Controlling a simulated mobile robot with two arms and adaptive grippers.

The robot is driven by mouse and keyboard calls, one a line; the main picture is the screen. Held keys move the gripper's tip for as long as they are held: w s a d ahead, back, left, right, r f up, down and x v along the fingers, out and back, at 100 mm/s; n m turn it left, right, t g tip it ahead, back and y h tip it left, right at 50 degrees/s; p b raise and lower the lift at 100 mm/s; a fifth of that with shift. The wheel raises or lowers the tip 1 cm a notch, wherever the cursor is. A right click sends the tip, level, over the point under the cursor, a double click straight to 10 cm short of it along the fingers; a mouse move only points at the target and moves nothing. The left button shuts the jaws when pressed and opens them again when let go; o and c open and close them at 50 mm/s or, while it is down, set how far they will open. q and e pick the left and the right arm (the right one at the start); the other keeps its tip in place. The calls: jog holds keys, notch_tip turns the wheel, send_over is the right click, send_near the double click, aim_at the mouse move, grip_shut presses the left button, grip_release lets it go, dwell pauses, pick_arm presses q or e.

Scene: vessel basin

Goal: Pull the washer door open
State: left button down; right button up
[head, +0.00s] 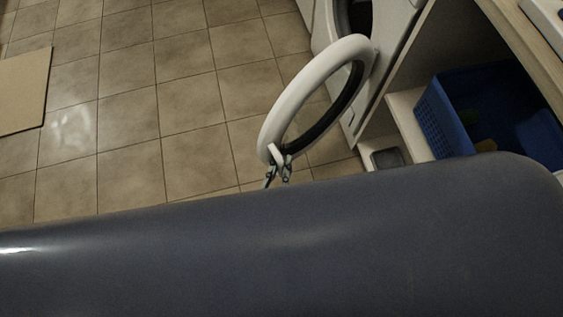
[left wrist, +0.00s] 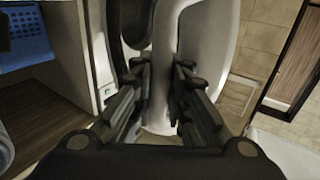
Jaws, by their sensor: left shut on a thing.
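The washer door (head: 285,100) is a white ring with a dark inner rim. It stands swung out from the white washer (head: 403,17), whose dark drum opening shows at the top of the head view. My left gripper (head: 279,166) is shut on the washer door at its free lower edge. In the left wrist view the two fingers (left wrist: 160,98) lie on either side of a white part of the door (left wrist: 207,45). My right gripper is in neither view.
A large grey-blue surface fills the bottom of the head view. A blue basket (head: 433,118) sits on a shelf at the right, with a small grey item (head: 387,158) nearby. A beige board or mat (head: 22,92) lies at the left. The tiled floor (head: 185,85) left of the door is clear.

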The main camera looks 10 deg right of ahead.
pick_arm(q)
jog(key=shift+s+a+f, duration=0.2)
jog(key=shift+f, duration=0.1)
jog(key=c, duration=1.6)
grip_release()
jog(key=shift+o, duration=0.2)
jog(key=shift+r, duration=0.2)
jog(key=v, duration=1.2)
